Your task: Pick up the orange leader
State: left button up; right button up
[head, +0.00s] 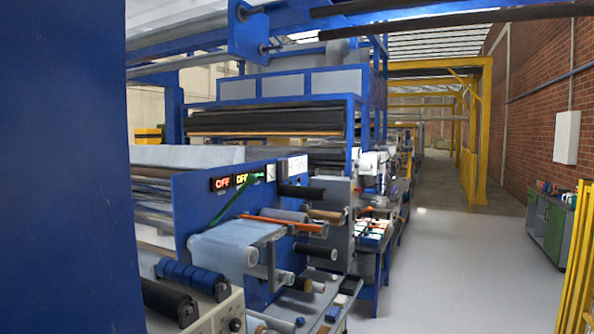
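An orange strip (285,223), which may be the orange leader, lies among the rollers on the blue side panel of the machine, left of the middle of the head view. Neither of my grippers is in view.
A pale film roll (228,248) and dark rollers (318,250) stick out from the blue panel (198,207). A large blue post (62,170) blocks the left side. Open grey floor (460,270) lies to the right, with a yellow barrier (580,250) and green cabinet (549,225) beyond.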

aim_at(283, 224)
jog(key=i+l, duration=0.4)
jog(key=l, duration=0.15)
jog(key=i+l, duration=0.4)
jog(key=l+u, duration=0.1)
jog(key=u, duration=0.9)
